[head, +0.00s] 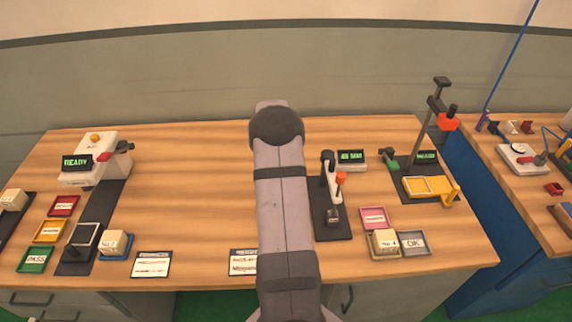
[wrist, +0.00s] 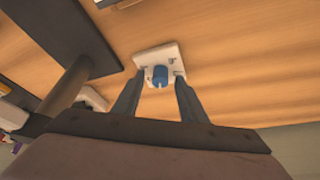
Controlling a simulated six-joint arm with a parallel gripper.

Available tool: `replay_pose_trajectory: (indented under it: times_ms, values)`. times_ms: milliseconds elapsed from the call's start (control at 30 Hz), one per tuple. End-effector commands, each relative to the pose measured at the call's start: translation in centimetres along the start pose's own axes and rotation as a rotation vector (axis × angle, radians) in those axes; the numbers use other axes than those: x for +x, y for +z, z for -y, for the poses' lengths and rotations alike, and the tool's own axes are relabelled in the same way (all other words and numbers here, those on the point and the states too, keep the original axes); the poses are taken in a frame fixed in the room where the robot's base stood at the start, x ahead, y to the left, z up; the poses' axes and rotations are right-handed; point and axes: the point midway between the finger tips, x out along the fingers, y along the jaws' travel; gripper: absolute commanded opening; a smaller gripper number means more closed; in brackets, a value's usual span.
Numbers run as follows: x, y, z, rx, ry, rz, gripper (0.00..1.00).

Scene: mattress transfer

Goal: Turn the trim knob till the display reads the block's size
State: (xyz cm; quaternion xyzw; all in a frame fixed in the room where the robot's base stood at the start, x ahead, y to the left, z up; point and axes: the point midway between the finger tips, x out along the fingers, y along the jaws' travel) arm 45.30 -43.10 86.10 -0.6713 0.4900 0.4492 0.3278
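In the wrist view, a blue trim knob (wrist: 160,75) stands on a small white plate (wrist: 152,55). My gripper (wrist: 158,82) is open, its two dark fingers apart on either side of the knob in the picture. I cannot tell whether the tips reach around it; no contact shows. In the head view my arm hides the gripper and knob. A display (head: 351,156) right of my arm has green digits that look like "40", the rest blurred. A pale block marked No 4 (head: 384,241) sits in a tray at the front right. Another block, No 2 (head: 115,242), sits at the left.
A tall stand (head: 432,130) rises behind the yellow tray (head: 428,187). A READY machine (head: 95,160) is at the left. The table between it and my arm is mostly clear.

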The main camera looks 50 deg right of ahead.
Motion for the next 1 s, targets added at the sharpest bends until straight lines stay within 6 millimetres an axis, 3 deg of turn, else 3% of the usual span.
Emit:
replay_pose_trajectory:
  times_ms: [267,433,467,767,1000]
  values:
    - [0.14,-0.03,0.0,0.0,0.0,-0.001,0.39]
    - [0.13,-0.03,0.01,0.0,0.0,-0.001,0.03]
    - [0.13,-0.03,0.01,-0.001,0.0,-0.001,0.0]
    - [0.56,0.06,0.18,0.043,0.017,-0.002,0.0]
    - [0.79,0.09,0.37,0.203,0.082,-0.004,0.0]
